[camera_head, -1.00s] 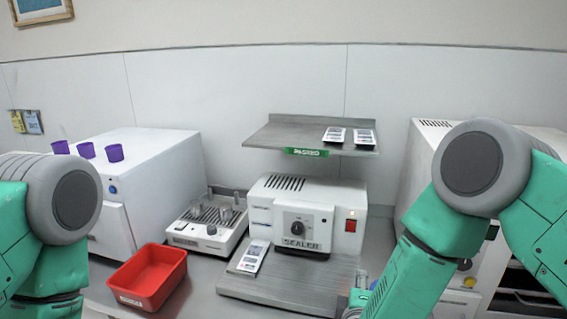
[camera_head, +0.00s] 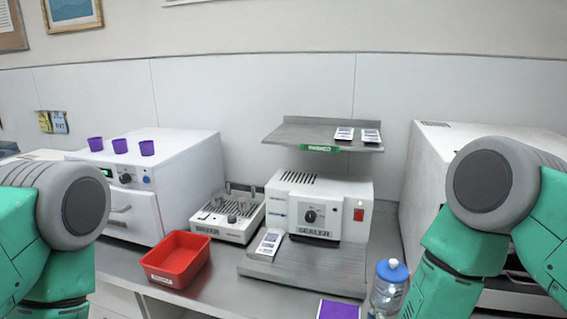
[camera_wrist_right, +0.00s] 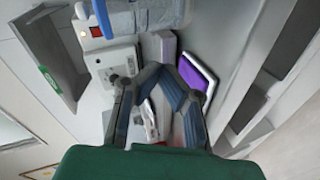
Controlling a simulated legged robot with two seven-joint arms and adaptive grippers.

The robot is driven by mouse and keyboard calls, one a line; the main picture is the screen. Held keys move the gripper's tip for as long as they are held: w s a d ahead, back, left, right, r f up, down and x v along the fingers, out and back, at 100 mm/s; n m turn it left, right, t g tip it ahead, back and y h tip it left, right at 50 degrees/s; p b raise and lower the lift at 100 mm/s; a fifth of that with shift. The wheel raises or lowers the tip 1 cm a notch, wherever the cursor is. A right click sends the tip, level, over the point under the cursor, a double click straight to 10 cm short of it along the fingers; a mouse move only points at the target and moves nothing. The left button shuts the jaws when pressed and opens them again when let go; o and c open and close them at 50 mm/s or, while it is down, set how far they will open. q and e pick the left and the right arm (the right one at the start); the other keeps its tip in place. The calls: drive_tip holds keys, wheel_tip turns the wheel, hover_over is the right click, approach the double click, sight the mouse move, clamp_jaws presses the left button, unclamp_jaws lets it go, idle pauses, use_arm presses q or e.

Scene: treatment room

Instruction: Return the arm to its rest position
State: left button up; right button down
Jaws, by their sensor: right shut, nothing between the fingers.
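My right arm (camera_head: 455,265) comes in at the right of the head view, bent down at its grey joint, and its gripper is outside that view. In the right wrist view my right gripper (camera_wrist_right: 166,62) is shut and empty, in the air above the bench. My left arm (camera_head: 45,230) stands at the left edge of the head view, and its gripper is not in view.
A blue-capped bottle (camera_head: 389,285) and a purple-topped item (camera_head: 338,309) are close to my right arm. The sealer (camera_head: 318,205), a red bin (camera_head: 176,259), a tube rack (camera_head: 227,217) and a shelf with pouches (camera_head: 320,136) stand behind.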

drive_tip(key=s+d+f+m+g+y, duration=0.1)
drive_tip(key=s+f+m+g, duration=0.2)
drive_tip(key=s+f, duration=0.35)
drive_tip(key=s+d+f+m+g+y, duration=0.1)
drive_tip(key=s+d+f+m+g, duration=0.2)
drive_tip(key=s, duration=0.6)
drive_tip(key=s+d+f+m+g, duration=0.1)
drive_tip(key=s+d+m+g, duration=0.25)
drive_tip(key=s, duration=0.65)
drive_tip(key=s+d+f+m+g, duration=0.2)
drive_tip(key=s+m+g, duration=0.25)
drive_tip(key=s, duration=0.65)
use_arm(q)
wheel_tip(320, 180, down, 13)
drive_tip(key=b, duration=1.2)
drive_tip(key=shift+s+a+r+b, duration=0.15)
drive_tip(key=shift+s+a+b, duration=0.05)
drive_tip(key=shift+a+b, duration=0.15)
use_arm(e)
drive_tip(key=w+a+f+n, duration=0.1)
drive_tip(key=w+f, duration=0.3)
drive_tip(key=f, duration=0.8)
drive_tip(key=shift+a+n+t+y, duration=0.3)
drive_tip(key=shift+a+n+t, duration=0.05)
drive_tip(key=shift+n+t, duration=0.05)
use_arm(q)
drive_tip(key=shift+a, duration=0.35)
use_arm(e)
drive_tip(key=shift+a, duration=0.35)
